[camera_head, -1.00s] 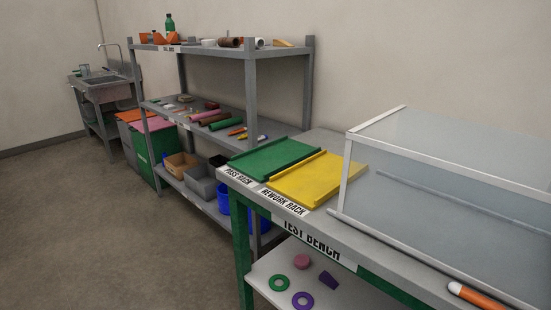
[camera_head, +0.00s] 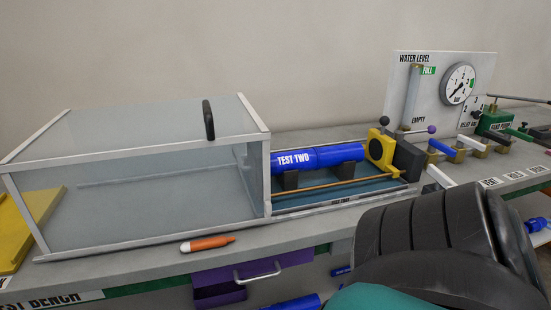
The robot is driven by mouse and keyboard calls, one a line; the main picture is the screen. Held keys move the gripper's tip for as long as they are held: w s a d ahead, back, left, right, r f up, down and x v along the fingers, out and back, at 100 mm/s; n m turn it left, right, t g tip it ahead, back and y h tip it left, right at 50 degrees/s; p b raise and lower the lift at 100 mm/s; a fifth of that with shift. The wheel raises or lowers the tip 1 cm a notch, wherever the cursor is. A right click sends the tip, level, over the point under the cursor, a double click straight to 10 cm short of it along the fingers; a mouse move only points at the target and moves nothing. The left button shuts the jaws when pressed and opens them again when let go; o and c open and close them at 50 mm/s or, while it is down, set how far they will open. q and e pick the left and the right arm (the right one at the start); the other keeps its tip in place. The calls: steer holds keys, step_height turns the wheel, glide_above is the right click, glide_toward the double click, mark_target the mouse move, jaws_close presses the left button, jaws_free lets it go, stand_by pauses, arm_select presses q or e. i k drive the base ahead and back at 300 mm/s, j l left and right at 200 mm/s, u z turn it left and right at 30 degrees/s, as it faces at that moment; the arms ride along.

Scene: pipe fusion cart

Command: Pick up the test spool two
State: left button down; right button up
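The test spool two is a blue pipe (camera_head: 335,154) labelled "TEST TWO". It lies horizontally on dark supports above a blue tray (camera_head: 340,190) on the bench. Its right end meets a yellow clamp-like block (camera_head: 380,148) with a dark part beside it. Its left end is at the frame of the clear guard box, and I cannot tell whether it extends behind that frame. Neither of my grippers is in view. A black ribbed and teal part of my body fills the lower right and hides some of the bench front.
The clear guard box (camera_head: 140,135) with a black handle (camera_head: 208,120) stands left of the spool. An orange marker (camera_head: 208,244) lies on the front ledge. A gauge panel (camera_head: 440,90) and several valve levers stand right. A purple drawer (camera_head: 250,275) sits below.

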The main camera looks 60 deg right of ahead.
mark_target(315, 158)
steer(key=z, duration=2.2)
steer(key=i+l, duration=0.1)
steer(key=l, duration=0.5)
steer(key=i+l+u, duration=0.1)
steer(key=l, duration=0.5)
